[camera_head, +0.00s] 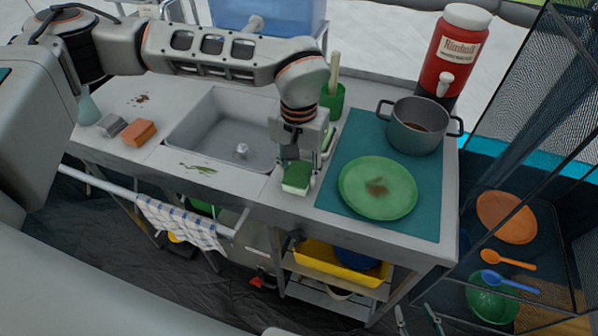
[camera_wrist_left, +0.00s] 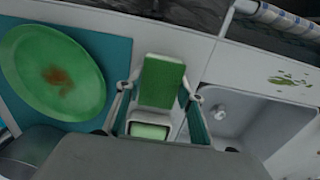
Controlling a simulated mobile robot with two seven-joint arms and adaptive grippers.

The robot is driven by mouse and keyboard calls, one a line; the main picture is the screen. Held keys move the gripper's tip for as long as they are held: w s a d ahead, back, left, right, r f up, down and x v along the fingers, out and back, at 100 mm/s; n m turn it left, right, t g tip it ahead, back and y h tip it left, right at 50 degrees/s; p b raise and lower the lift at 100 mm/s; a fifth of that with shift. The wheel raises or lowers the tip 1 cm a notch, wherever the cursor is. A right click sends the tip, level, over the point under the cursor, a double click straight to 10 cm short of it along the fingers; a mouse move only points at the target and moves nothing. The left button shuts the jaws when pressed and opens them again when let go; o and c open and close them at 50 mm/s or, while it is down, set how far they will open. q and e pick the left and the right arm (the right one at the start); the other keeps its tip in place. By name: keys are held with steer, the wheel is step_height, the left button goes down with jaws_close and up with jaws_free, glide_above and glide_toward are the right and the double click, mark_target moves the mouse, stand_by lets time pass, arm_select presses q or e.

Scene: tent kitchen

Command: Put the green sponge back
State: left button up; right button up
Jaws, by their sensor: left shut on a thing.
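The green sponge (camera_head: 297,175) has a green top and a pale underside. My left gripper (camera_head: 298,168) is shut on it, over the counter strip between the sink and the teal mat. In the left wrist view the sponge (camera_wrist_left: 162,82) sits between the two fingers of my left gripper (camera_wrist_left: 160,100). Whether the sponge touches the counter is hard to tell.
The sink (camera_head: 225,130) lies left of the sponge. A stained green plate (camera_head: 365,200) and a grey pot (camera_head: 418,138) are on the teal mat (camera_head: 335,205). An orange sponge (camera_head: 139,132) lies at the left. A green cup (camera_head: 333,100) stands behind my gripper.

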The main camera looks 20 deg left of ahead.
mark_target(299, 173)
arm_select(q)
steer(key=shift+f, duration=0.15)
steer(key=o, duration=0.6)
steer(key=shift+f, duration=0.1)
steer(key=o, duration=0.4)
steer(key=shift+r, duration=0.35)
step_height(299, 173, up, 12)
steer(key=shift+f, duration=0.15)
